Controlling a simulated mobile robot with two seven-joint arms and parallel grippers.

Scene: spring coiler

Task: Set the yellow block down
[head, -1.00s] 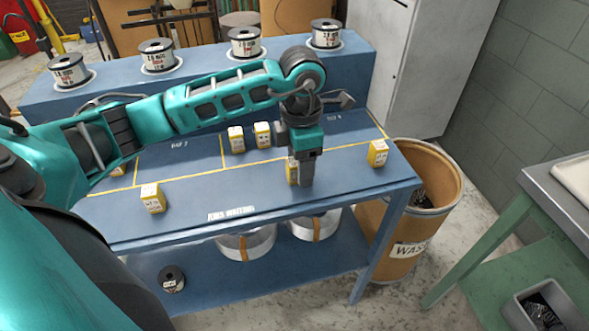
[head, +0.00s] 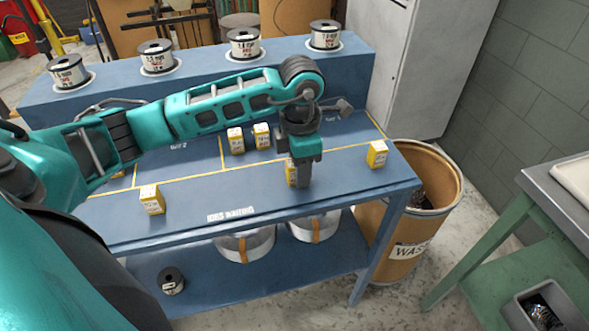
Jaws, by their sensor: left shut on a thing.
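My left gripper (head: 299,178) points down over the front right part of the blue bench (head: 230,208). It is shut on a yellow block (head: 289,172) with a white label, which is mostly hidden behind the fingers. The block is low, close to the bench top; I cannot tell whether it touches. Other yellow blocks stand on the bench: one at the front left (head: 152,199), one at the right (head: 377,154), and a pair behind the gripper (head: 236,140) (head: 262,136). Another is partly hidden by my left arm. My right gripper is not in view.
Several wire spools (head: 244,43) stand on the raised back shelf. Yellow lines divide the bench top, with "JOBS WAITING" lettering at the front. A waste drum (head: 410,215) stands right of the bench. Bare bench lies between the front left block and my gripper.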

